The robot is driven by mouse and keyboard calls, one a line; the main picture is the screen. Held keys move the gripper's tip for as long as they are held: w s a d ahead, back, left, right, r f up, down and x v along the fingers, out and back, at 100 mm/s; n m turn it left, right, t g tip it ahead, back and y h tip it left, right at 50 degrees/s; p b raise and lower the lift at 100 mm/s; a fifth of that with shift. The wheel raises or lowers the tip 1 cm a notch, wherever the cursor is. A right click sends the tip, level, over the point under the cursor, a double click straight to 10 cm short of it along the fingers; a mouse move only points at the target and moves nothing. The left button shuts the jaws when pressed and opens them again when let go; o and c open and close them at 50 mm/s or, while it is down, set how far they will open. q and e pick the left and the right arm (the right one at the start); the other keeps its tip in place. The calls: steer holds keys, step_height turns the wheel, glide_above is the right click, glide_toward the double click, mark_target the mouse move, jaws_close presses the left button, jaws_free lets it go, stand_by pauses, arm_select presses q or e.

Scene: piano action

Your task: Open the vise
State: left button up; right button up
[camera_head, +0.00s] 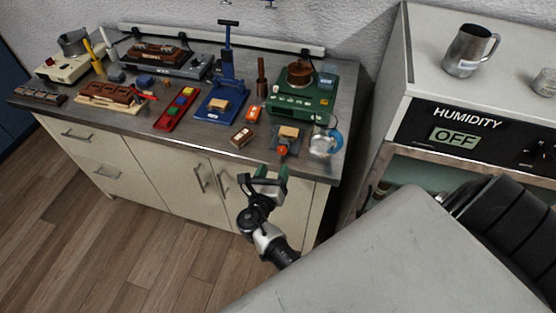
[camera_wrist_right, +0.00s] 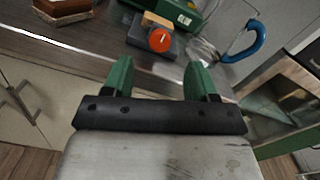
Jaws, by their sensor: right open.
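The vise (camera_head: 293,146) is a small dark grey block near the front edge of the bench, with a round orange-red knob (camera_head: 281,150) on its front. A light wooden block (camera_head: 288,132) sits at its top; I cannot tell how tightly it is clamped. In the right wrist view the vise (camera_wrist_right: 140,34) and its knob (camera_wrist_right: 159,40) show just beyond my fingertips. My right gripper (camera_head: 270,172) has green fingers, is open and empty, and is in front of the bench edge, apart from the vise. My left gripper is not in view.
A glass jug with a blue handle (camera_head: 325,143) stands close right of the vise. A green machine (camera_head: 300,101) is behind it. A small wooden piece (camera_head: 241,136) lies to the left, and a blue press (camera_head: 222,96) stands farther back. A humidity cabinet (camera_head: 480,135) is at the right.

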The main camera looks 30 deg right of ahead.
steer(key=v, duration=0.4)
steer(key=shift+a+b, duration=0.1)
steer(key=shift+b, duration=0.2)
steer(key=s+a+f+m+g+y+b, duration=0.1)
steer(key=s+f+m+g+y, duration=0.45)
steer(key=f, duration=0.85)
steer(key=s+a+f+m+g+y, duration=0.1)
steer(key=s+f+m+y, duration=0.25)
steer(key=s+f, duration=0.7)
steer(key=s+d+f+m+g+y, duration=0.1)
steer(key=s+f+m+g+y, duration=0.1)
steer(key=s+f+m, duration=0.5)
steer(key=s+d+f+m+g+y+b, duration=0.1)
steer(key=s+f+m+g+y, duration=0.1)
steer(key=s+f+m, duration=0.6)
steer(key=s+m, duration=0.3)
steer(key=s, duration=0.3)
steer(key=shift+s+f+m+y, duration=0.2)
steer(key=shift+f+m+y, duration=0.1)
